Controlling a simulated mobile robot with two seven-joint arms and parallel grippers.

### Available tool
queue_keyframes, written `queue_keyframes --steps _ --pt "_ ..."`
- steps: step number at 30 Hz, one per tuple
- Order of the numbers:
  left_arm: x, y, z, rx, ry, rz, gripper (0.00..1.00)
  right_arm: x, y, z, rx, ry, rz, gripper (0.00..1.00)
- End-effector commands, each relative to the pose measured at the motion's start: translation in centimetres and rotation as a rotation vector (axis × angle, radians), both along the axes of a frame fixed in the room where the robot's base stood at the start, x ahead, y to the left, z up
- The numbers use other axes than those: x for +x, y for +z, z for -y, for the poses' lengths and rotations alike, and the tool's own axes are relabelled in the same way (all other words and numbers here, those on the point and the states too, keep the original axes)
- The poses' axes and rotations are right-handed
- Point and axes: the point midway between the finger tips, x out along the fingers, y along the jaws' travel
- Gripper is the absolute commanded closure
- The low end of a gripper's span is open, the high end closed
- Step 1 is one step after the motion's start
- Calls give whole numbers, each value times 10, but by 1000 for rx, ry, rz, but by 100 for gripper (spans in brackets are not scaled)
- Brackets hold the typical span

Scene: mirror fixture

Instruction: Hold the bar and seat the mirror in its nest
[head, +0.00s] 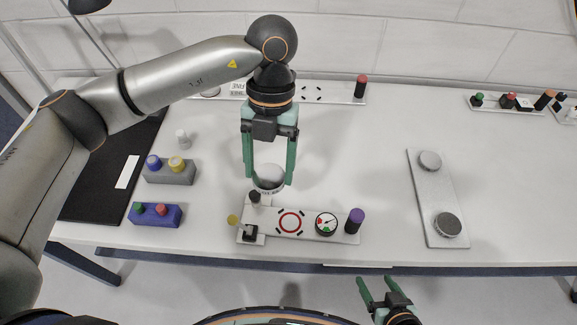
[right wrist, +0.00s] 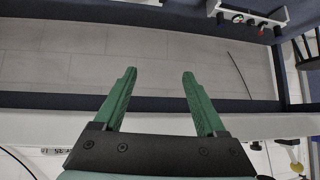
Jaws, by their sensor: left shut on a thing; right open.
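My left gripper (head: 268,180) points down over the near middle of the table, its green fingers on either side of a round silver-grey piece (head: 268,176), which looks like the mirror. It is shut on this piece, just behind a light fixture plate (head: 273,222). The plate carries a red ring with black marks (head: 290,222), which looks like the nest. At its left end are a black knob (head: 254,197) and a yellow-tipped lever (head: 233,219); I cannot tell which part is the bar. My right gripper (head: 377,282) is open and empty in front of the table edge; its fingers also show in the right wrist view (right wrist: 158,85).
The plate also holds a dial (head: 326,223) and a purple knob (head: 355,220). A grey plate with two round pieces (head: 440,195) lies at right. Grey (head: 170,173) and blue (head: 155,216) button blocks stand at left. Another plate (head: 335,92) lies behind.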

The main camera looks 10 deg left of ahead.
Motion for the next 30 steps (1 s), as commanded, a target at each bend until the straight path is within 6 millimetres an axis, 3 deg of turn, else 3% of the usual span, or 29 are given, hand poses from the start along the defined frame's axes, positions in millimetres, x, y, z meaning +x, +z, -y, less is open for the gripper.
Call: queue_keyframes --steps 6,10,15,22,26,30 --pt "-3 4 19 -1 478 0 87 0 -2 0 0 0 -1 27" --pt "-4 5 27 -1 686 0 87 0 -2 0 0 0 -1 27" --pt "-5 7 34 0 836 2 87 0 -2 0 0 0 -1 26" --pt "-5 7 35 2 875 2 87 -1 -3 3 -6 -4 -3 26" --pt "-5 7 35 2 874 2 87 3 -8 28 -51 -29 -15 26" --pt "-5 7 35 2 873 2 87 9 -16 91 -162 -98 -43 26"
